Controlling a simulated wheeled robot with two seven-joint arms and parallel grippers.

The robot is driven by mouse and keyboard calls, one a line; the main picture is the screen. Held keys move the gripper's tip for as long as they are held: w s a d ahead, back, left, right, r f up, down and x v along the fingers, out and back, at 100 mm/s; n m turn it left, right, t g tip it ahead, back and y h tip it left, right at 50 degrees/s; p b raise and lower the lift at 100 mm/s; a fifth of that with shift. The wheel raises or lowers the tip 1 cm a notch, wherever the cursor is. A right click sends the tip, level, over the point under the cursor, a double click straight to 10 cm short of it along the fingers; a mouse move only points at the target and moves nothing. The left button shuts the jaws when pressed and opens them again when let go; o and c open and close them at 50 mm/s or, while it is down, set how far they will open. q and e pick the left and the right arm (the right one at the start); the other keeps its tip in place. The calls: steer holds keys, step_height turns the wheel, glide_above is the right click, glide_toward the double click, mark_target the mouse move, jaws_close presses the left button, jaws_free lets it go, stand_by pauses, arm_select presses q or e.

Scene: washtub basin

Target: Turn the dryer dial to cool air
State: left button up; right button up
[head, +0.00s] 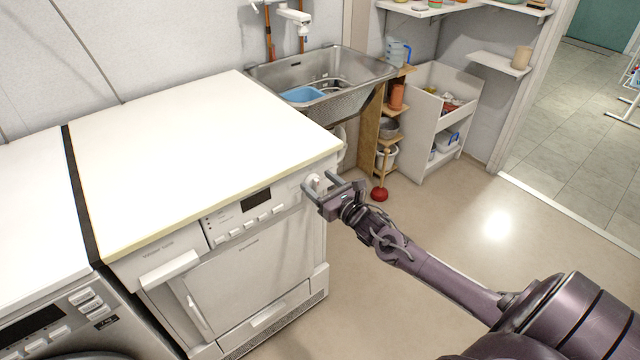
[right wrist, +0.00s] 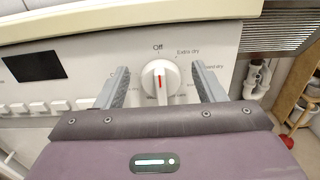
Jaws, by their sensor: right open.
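The dryer (head: 240,270) is a white front-loading machine with a control panel along its top front edge. Its dial (head: 316,183) is at the right end of the panel. In the right wrist view the dial (right wrist: 160,80) is a round white knob with a red mark, beneath the printed word "Off". "Extra dry" is printed to its upper right; lower labels are partly hidden. My right gripper (head: 325,188) is open, and its fingers (right wrist: 160,88) stand left and right of the dial, apart from it. My left gripper is not in view.
A second machine (head: 50,325) stands to the left of the dryer. A metal sink (head: 345,72) with a blue basin (head: 302,94) is behind it. A red plunger (head: 379,193) and a white shelf unit (head: 425,125) stand to the right. The floor at right is clear.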

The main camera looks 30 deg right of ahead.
steer(key=shift+w, duration=0.15)
steer(key=shift+c, duration=0.4)
steer(key=c, duration=0.9)
